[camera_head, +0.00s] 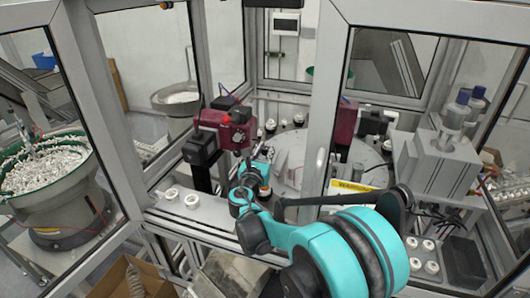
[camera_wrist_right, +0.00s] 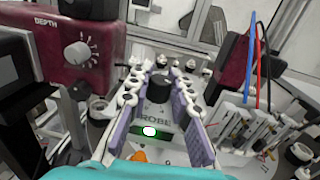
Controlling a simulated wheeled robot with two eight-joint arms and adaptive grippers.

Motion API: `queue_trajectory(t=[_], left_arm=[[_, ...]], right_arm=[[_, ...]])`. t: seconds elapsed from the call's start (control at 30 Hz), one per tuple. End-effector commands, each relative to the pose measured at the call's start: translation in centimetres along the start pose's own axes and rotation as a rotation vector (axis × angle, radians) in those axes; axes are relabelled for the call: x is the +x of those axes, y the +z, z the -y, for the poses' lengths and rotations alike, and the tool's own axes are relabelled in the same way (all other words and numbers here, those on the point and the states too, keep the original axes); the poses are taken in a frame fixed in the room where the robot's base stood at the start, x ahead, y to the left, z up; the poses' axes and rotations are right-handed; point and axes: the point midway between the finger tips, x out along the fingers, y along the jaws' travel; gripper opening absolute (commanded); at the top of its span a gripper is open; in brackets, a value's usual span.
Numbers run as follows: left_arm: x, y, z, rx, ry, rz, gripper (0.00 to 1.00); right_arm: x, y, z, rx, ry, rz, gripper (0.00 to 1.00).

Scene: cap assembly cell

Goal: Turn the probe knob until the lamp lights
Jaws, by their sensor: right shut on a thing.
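The probe knob (camera_wrist_right: 158,89) is a dark round knob on a light plate labelled "PROBE" in the wrist view, its first letter hidden. My right gripper (camera_wrist_right: 158,82) is shut on it, with one purple-padded finger on each side. Below the label, a bright white oval lamp (camera_wrist_right: 149,131) shows on a dark green strip. In the head view my right gripper (camera_head: 260,174) reaches in beside the dark red unit (camera_head: 226,130), and the knob is hidden there. My left gripper is not in view.
A grey knob (camera_wrist_right: 77,53) marked "DEPTH" sits on the red unit left of the fingers. Red and blue wires and white fittings stand close on the right. The head view shows cell frame posts, a round table (camera_head: 300,150) and a bowl feeder (camera_head: 50,175).

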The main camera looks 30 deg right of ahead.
Motion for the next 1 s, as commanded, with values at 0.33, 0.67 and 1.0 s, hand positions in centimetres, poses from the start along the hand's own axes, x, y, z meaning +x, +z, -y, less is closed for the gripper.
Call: queue_trajectory(t=[0.33, 0.67, 1.0], left_arm=[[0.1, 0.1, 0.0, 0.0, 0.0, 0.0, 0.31], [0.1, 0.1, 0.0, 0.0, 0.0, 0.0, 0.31], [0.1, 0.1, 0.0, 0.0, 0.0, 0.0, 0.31]], right_arm=[[0.0, 0.1, -0.1, -0.001, -0.026, 0.0, 0.0], [0.0, 0.0, 0.0, -0.001, -0.026, 0.0, 0.43], [-3.6, 0.1, -0.2, -0.001, -0.023, 0.0, 0.43]])
